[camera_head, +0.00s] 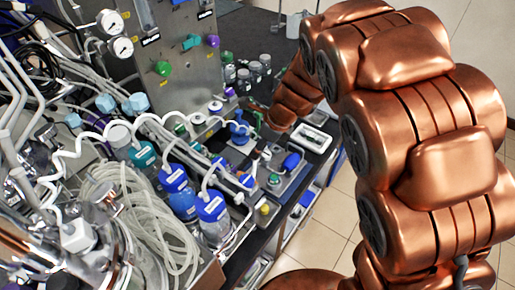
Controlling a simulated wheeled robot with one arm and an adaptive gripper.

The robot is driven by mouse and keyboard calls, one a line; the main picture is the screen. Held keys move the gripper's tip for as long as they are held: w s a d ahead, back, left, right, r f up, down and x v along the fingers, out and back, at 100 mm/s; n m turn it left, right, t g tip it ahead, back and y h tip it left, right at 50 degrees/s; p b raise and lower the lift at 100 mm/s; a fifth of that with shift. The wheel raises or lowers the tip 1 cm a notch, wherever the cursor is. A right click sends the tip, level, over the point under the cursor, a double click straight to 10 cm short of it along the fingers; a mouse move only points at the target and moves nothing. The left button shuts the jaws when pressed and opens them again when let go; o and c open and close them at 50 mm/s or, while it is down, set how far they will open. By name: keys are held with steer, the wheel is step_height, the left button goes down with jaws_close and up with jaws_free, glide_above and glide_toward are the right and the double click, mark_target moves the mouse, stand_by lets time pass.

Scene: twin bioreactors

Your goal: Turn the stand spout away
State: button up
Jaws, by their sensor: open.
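A small blue fitting (239,132) stands upright on the bench near its right edge, below the grey panel. It may be the stand spout, but it is too small to tell which way it points. My copper arm reaches down from the upper right. My gripper (256,117) is at the arm's far end, close to the right of the blue fitting. It is small and partly hidden by my wrist. It is open, and I see nothing held in it. I cannot tell whether it touches the fitting.
Blue-capped bottles (178,190) with white tubing crowd the bench to the left. Coiled clear hose (150,225) lies at the front left. The grey panel (172,50) with colored knobs stands behind. A white tray (312,138) sits near the right edge. Tiled floor (318,240) is open beyond it.

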steer(key=v, duration=0.9)
steer(key=shift+d+r, duration=0.15)
steer(key=shift+r, duration=0.1)
